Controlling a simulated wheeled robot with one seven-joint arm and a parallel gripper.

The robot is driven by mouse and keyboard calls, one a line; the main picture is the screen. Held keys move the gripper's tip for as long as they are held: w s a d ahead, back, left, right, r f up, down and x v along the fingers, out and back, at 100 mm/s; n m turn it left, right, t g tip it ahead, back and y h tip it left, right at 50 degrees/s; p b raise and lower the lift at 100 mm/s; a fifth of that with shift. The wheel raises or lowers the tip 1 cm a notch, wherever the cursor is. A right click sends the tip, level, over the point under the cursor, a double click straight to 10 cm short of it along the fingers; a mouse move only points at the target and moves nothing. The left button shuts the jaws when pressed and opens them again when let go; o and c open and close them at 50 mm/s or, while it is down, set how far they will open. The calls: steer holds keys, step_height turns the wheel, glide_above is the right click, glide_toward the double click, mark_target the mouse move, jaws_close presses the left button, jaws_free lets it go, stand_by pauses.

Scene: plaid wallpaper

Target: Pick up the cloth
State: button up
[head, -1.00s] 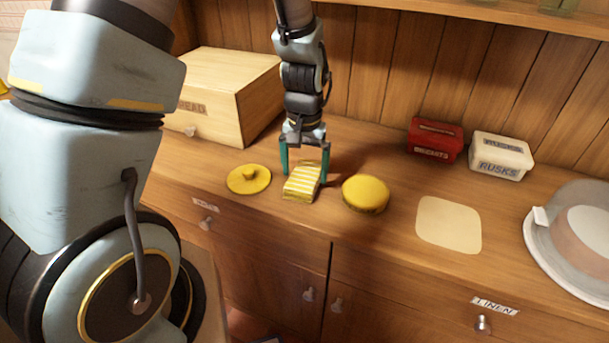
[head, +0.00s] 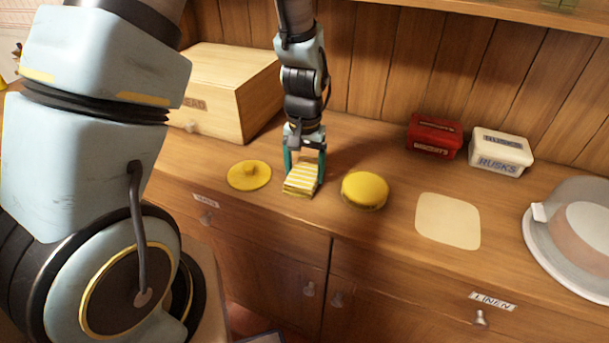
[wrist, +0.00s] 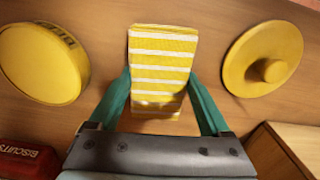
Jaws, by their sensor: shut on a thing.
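The cloth (head: 301,179) is a folded yellow piece with white stripes on the wooden counter. It also shows in the wrist view (wrist: 162,62), between my two green fingers. My gripper (head: 305,168) points down at it and is shut on it, one finger on each side. In the wrist view my gripper (wrist: 160,92) has the fingers against the cloth's left and right sides. I cannot tell whether the cloth is clear of the counter.
A yellow lid with a knob (head: 249,175) lies left of the cloth, and a round yellow tin (head: 365,190) stands right. A wooden bread box (head: 228,95) is behind left. A red tin (head: 434,136), a white rusks tin (head: 501,153) and a pale mat (head: 448,221) are farther right.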

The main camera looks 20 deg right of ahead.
mark_target(304, 171)
steer(key=shift+c, duration=0.5)
step_height(304, 171, up, 10)
steer(key=b, duration=0.2)
steer(key=o, duration=0.7)
steer(key=c, duration=0.5)
steer(key=shift+c, duration=0.2)
